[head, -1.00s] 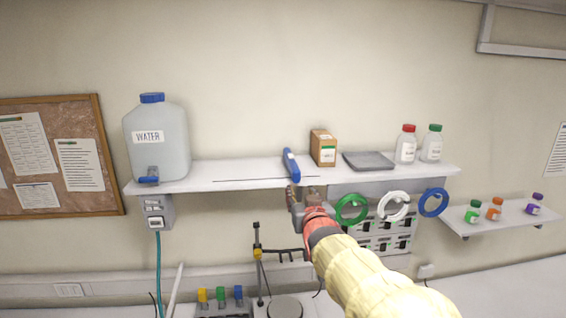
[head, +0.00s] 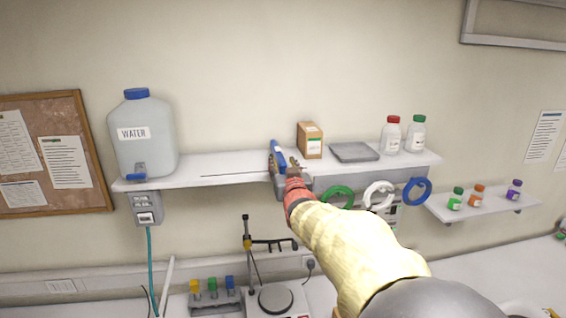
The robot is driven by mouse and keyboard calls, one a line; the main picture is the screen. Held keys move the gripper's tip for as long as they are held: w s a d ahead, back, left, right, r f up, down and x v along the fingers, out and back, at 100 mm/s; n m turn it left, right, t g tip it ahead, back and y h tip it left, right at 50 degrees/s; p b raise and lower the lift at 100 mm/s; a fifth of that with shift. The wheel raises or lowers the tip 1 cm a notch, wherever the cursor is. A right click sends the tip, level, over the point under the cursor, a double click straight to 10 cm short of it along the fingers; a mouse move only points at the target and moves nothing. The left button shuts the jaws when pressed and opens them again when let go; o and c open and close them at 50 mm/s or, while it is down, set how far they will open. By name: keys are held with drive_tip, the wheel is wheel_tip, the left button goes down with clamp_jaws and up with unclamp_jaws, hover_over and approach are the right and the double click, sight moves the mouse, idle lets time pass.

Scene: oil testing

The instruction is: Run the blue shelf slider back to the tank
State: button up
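The blue slider (head: 278,153) stands on the white wall shelf (head: 225,171), near the right end of a dark slot line (head: 235,175) in the shelf top. The water tank (head: 143,140), a grey jug with a blue cap and a blue tap, stands at the shelf's left end. My gripper (head: 283,164) is at the shelf's front edge, right at the slider, with its fingers up around the slider's lower part. The fingers overlap the slider, so I cannot tell whether they are closed on it.
Right of the slider on the shelf stand a cardboard box (head: 310,140), a grey flat plate (head: 354,152) and two white bottles (head: 390,134). Green, white and blue rings (head: 417,191) hang below the shelf. The shelf between slider and tank is clear.

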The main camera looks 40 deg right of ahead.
drive_tip(key=shift+c, duration=1.3)
clamp_jaws()
